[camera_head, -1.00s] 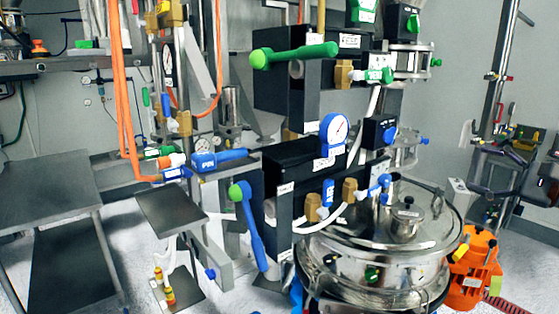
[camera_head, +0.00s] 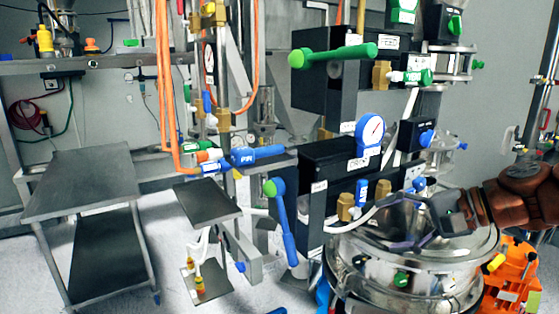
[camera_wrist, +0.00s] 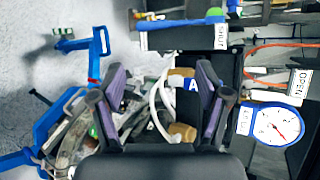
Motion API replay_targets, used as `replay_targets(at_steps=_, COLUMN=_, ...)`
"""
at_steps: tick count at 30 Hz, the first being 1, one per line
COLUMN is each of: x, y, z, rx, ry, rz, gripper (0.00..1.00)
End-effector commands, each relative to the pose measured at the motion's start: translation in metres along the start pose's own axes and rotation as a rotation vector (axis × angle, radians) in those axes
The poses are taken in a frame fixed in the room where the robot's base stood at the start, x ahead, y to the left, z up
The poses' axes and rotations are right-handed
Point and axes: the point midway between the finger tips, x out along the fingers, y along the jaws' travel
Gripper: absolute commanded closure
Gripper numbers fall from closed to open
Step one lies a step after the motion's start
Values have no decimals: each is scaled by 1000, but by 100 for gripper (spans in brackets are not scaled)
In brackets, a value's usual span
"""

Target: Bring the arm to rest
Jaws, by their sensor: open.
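My gripper (camera_head: 408,240) has come in from the right in the head view, on a reddish-brown arm. It is in front of the shiny steel sifter vessel (camera_head: 375,277), over its lid. In the wrist view, my gripper (camera_wrist: 163,80) shows two dark fingers with purple pads, spread apart with nothing held between them. Beyond the fingers are white hoses (camera_wrist: 158,105) and brass fittings (camera_wrist: 182,131). I cannot tell whether a finger touches the vessel lid.
A blue gauge (camera_head: 370,130), a green-handled valve (camera_head: 335,54) and a blue lever (camera_head: 283,225) crowd the black blocks left of my gripper. An orange unit (camera_head: 515,275) stands at the lower right. A grey cart (camera_head: 85,185) stands far left, with open floor beside it.

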Motion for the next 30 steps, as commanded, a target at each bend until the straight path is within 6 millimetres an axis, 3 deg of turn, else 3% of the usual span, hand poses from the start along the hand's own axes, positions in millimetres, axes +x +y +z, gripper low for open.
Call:
replay_targets(at_steps=1, x=21, y=13, z=24, rx=-52, ry=-30, rz=84, gripper=24)
replay_targets(at_steps=3, x=44, y=36, z=51, rx=-127, ry=-63, rz=201, gripper=24)
replay_targets(at_steps=8, x=74, y=110, z=110, rx=-305, ry=-138, rz=488, gripper=24)
replay_targets(at_steps=13, x=68, y=198, z=149, rx=-478, ry=-203, rz=785, gripper=24)
replay_targets(at_steps=18, x=38, y=263, z=164, rx=-591, ry=-248, rz=1008, gripper=24)
replay_targets(at_steps=23, x=18, y=294, z=168, rx=-634, ry=-273, rz=1113, gripper=24)
replay_targets(at_steps=30, x=13, y=299, z=168, rx=-645, ry=-277, rz=1134, gripper=24)
